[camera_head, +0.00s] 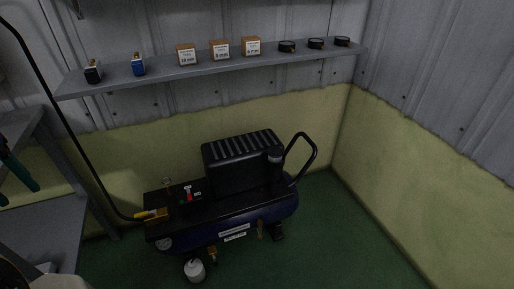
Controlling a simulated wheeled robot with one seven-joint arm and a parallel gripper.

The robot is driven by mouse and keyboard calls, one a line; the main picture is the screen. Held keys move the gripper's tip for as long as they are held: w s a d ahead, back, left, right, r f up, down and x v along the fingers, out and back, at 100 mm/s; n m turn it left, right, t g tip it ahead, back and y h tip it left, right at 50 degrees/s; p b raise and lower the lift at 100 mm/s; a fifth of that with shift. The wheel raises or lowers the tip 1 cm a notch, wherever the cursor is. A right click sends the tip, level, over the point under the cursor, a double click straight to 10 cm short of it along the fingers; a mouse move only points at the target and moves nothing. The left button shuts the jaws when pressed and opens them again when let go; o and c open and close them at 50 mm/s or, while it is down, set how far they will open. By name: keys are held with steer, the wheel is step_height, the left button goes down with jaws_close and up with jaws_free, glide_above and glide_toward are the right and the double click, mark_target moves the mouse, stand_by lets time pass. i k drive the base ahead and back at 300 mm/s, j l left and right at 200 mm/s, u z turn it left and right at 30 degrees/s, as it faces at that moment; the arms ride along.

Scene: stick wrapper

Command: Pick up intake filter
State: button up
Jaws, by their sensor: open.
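No part is clearly marked as the intake filter. A short black cylinder (275,155) sits at the right end of the black ribbed housing on the compressor (262,215), and it looks like a filter can. Three small black round parts also lie apart in a row on the wall shelf, at its right: a left one (287,47), a middle one (316,44) and a right one (342,41). I cannot tell from their look whether these are filters. My gripper does not show in this view.
The wall shelf (165,76) also holds three cardboard boxes (220,50), a blue bottle (138,65) and a black one (93,72). A grey rack (45,225) stands at left. Green floor at right is clear.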

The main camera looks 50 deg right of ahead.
mark_target(275, 153)
steer(key=k+l+u, duration=0.35)
steer(key=l, duration=0.4)
steer(key=k+l+u, duration=0.35)
steer(key=k+l, duration=0.25)
steer(key=k+l+u, duration=0.4)
steer(key=k+l, duration=0.1)
steer(key=k, duration=0.05)
